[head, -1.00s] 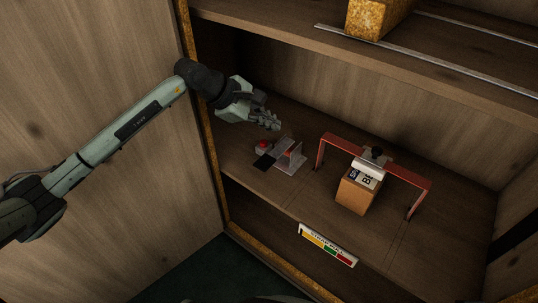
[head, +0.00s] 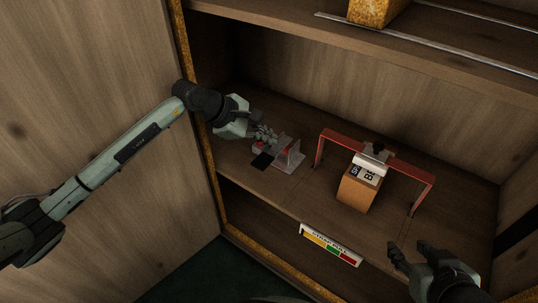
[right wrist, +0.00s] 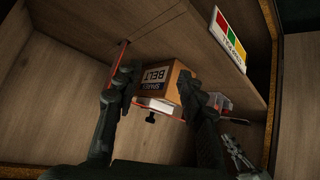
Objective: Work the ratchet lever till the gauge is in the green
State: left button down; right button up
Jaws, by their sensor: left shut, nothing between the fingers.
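The ratchet unit is a small grey metal bracket (head: 290,158) with a black flat piece (head: 262,161) at its front left, standing on the middle shelf. A red part (head: 258,148) shows beside it, partly behind my fingers. My left gripper (head: 267,136) is shut and empty, right at the unit's upper left; I cannot tell whether it touches. The gauge (head: 330,246) is a white strip with yellow, green and red bands on the shelf's front edge; it also shows in the right wrist view (right wrist: 230,40). I cannot make out its pointer. My right gripper (head: 411,248) is open and empty.
A cardboard box labelled BELT (head: 357,192) stands under a red frame (head: 398,173) with a white block and black knob. Wooden side walls and an upper shelf (head: 440,55) enclose the space. The shelf between the ratchet unit and box is clear.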

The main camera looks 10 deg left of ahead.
aim_at(264, 156)
pick_arm(q)
jog(key=shift+f+b, duration=0.65)
jog(key=shift+f, duration=0.3)
pick_arm(e)
jog(key=w+a+r+t+y, duration=0.2)
jog(key=w+a+r+t, duration=0.2)
jog(key=a+r, duration=0.1)
jog(key=shift+a+r+n+y, duration=0.3)
jog(key=shift+r, duration=0.5)
pick_arm(q)
jog(key=shift+f, duration=0.1)
pick_arm(e)
jog(key=shift+f, duration=0.15)
pick_arm(q)
jog(key=shift+s+f+b, duration=0.1)
jog(key=shift+f+b, duration=0.3)
jog(key=shift+b, duration=0.3)
pick_arm(e)
jog(key=shift+f, duration=0.4)
